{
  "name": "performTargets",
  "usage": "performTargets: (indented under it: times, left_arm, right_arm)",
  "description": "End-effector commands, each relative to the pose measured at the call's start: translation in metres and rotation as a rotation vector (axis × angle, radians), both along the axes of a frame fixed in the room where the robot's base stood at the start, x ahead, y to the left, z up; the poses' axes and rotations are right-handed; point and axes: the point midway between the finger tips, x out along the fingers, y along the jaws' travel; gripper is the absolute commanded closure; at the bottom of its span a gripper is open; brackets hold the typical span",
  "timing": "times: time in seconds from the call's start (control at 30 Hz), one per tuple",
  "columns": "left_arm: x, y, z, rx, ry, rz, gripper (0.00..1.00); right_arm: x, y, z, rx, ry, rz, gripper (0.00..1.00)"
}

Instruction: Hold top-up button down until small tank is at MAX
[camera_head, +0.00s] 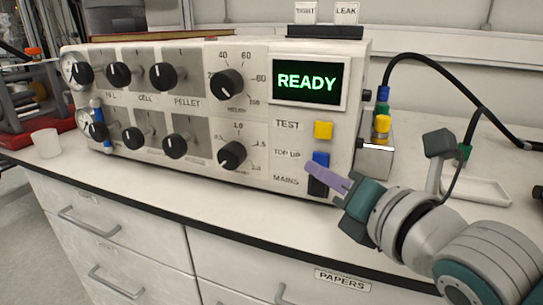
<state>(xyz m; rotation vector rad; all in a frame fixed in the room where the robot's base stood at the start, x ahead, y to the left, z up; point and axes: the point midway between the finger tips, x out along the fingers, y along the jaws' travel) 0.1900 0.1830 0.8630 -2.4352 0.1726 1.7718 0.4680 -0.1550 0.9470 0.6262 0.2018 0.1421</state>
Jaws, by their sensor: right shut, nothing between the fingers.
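The blue TOP UP button (321,159) is on the right side of the white control panel, below the yellow TEST button (323,130) and above the black MAINS switch (317,187). My right gripper (311,169) comes in from the lower right. It is shut and empty, and its purple fingertips overlap the area just below the blue button. I cannot tell whether they touch it or whether it is pressed. The display (308,82) reads READY in green. I cannot make out a small tank or a MAX mark. My left gripper is not in view.
The panel has several black knobs and two round gauges at its left end. A white cup (46,143) stands at the left. A metal box (375,160) with yellow and blue fittings stands right of the panel, near a black cable and white tray (478,190). The front counter strip is clear.

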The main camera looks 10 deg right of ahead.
Motion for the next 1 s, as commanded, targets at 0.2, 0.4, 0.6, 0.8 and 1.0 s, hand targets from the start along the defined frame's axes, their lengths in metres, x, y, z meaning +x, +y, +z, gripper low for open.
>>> performTargets:
  times: [0.2, 0.4, 0.6, 0.8, 1.0]
  left_arm:
    - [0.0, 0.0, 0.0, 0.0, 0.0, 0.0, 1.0]
    - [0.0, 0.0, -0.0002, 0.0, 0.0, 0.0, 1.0]
    - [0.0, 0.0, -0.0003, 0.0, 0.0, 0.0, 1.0]
    - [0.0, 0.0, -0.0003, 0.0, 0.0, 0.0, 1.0]
    - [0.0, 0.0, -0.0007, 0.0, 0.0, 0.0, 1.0]
  right_arm:
    - [0.0001, -0.0001, 0.0, 0.0, 0.0, 0.0, 1.0]
    - [0.0039, -0.0026, 0.0001, -0.003, -0.001, 0.001, 1.0]
    - [0.0072, -0.0048, -0.0001, 0.0, 0.0, 0.0, 1.0]
    - [0.0071, -0.0047, 0.0, 0.0, 0.0, 0.0, 1.0]
    - [0.0081, -0.0054, -0.0001, -0.001, 0.0, 0.0, 1.0]
